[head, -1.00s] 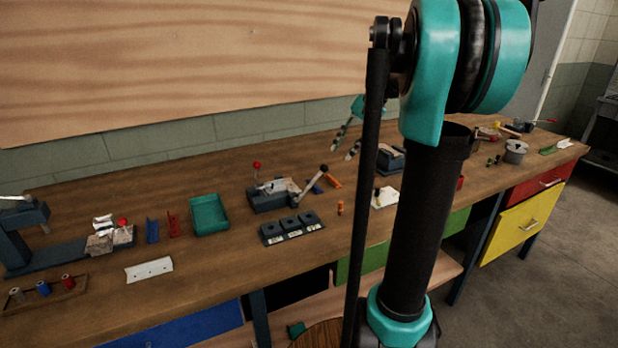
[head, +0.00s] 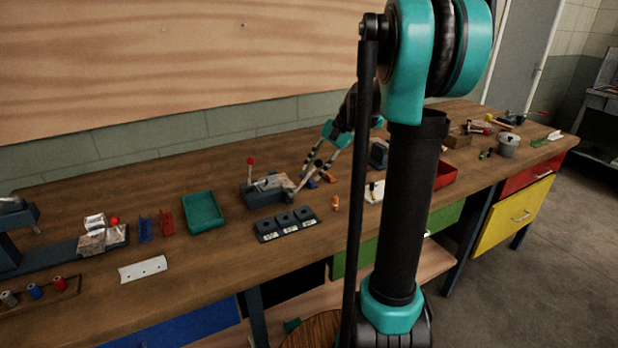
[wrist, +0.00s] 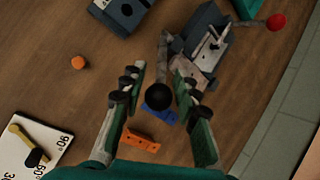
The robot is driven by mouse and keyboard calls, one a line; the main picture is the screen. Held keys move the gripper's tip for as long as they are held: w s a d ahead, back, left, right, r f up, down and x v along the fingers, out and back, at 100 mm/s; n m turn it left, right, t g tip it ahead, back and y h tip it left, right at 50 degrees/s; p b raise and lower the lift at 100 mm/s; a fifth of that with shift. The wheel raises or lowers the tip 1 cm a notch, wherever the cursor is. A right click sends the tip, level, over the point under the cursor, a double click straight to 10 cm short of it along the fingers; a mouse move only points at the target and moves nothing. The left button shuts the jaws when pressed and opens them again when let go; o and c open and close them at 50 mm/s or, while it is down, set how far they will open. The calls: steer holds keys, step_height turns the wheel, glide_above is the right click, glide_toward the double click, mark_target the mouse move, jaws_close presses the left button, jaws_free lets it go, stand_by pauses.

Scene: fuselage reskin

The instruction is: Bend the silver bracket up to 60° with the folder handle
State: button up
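The folder (head: 258,194), a dark block with a red-knobbed lever, stands on the bench; it also shows in the wrist view (wrist: 212,28). A silver piece (wrist: 206,50), apparently the bracket, lies on it; its bend angle cannot be told. The folder handle (wrist: 163,48) is a grey bar ending in a black ball knob (wrist: 158,95). My gripper (wrist: 159,68) is open, with one finger on each side of the handle and knob, and gaps show on both sides. In the head view my gripper (head: 317,168) is at the folder's right, over the handle.
A blue bracket (wrist: 160,116) and an orange bracket (wrist: 141,140) lie below my fingers. A white angle board (wrist: 22,150) with a yellow pointer and an orange peg (wrist: 78,62) are nearby. A dark block with several sockets (head: 286,224) sits in front; a green tray (head: 202,212) stands left.

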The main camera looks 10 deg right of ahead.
steer(key=shift+x, duration=1.85)
steer(key=shift+c, duration=0.5)
jaws_close()
